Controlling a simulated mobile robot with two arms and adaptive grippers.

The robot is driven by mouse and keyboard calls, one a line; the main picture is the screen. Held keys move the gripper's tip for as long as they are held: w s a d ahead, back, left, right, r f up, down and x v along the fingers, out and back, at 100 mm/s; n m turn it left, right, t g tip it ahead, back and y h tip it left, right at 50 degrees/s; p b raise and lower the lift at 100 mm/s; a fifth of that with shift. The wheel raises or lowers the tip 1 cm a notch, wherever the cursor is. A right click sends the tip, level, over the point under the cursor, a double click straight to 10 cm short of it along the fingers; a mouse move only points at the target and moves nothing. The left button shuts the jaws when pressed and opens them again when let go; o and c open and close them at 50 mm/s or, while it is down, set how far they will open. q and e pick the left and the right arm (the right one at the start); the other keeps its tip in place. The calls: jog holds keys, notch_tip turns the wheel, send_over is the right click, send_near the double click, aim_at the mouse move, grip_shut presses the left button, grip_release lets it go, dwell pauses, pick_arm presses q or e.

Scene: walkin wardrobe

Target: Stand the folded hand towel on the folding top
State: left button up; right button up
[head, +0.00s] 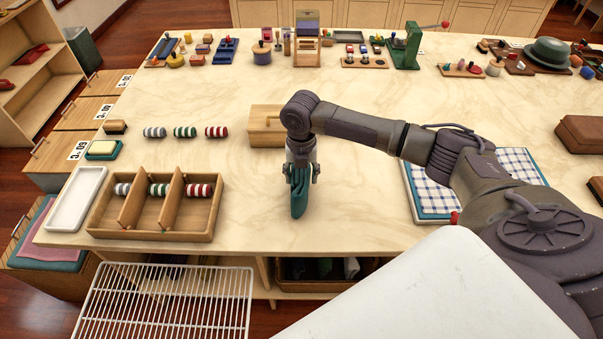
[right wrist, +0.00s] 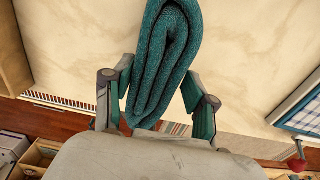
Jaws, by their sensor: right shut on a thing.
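The folded hand towel (head: 298,201) is teal and hangs upright below my right gripper (head: 301,176). It is over the bare front part of the pale folding top (head: 265,215); I cannot tell whether its lower end touches the surface. In the right wrist view the towel (right wrist: 165,55) shows its rolled folds edge-on, between the two fingers of the right gripper (right wrist: 158,105), which is shut on it. The arm hides part of the top behind the towel. My left gripper is not in view.
A wooden divided tray (head: 152,235) with striped rolls and a white tray (head: 75,199) stand left of the towel. A wooden box (head: 263,127) is behind. A checked cloth (head: 519,164) lies to the right. The top's front edge is close, with a wire rack (head: 165,300) below.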

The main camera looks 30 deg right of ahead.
jog(key=shift+f, duration=0.1)
jog(key=o, duration=1.3)
notch_tip(320, 180, up, 12)
jog(key=shift+r+b, duration=0.15)
jog(key=shift+b, duration=0.8)
